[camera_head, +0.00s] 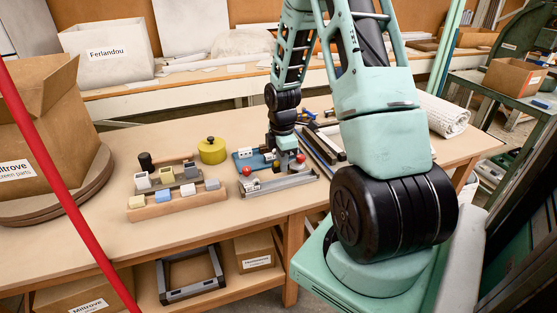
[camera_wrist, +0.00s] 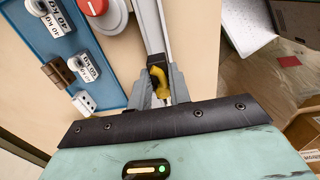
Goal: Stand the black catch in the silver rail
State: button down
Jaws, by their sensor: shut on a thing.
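My gripper (camera_wrist: 161,90) is shut on a small piece with a black top and a yellow body, which I take for the black catch (camera_wrist: 157,60). In the wrist view the silver rail (camera_wrist: 150,22) runs up from the fingers, and the catch is in line with it. I cannot tell whether the catch touches the rail or sits in it. In the head view the silver rail (camera_head: 272,186) lies near the table's front edge, with my gripper (camera_head: 288,164) low over its right part.
A blue plate (camera_wrist: 95,55) with tagged white blocks lies left of the rail, beside a red button (camera_wrist: 95,5). Dark bars (camera_head: 325,145) lie to the right. The front left tabletop is clear.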

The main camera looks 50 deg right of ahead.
jog(key=shift+f+b, duration=1.9)
jog(key=shift+b, duration=0.05)
jog(key=shift+r+p, duration=0.1)
jog(key=shift+p, duration=0.5)
jog(key=shift+f, duration=1.05)
dwell(0.8)
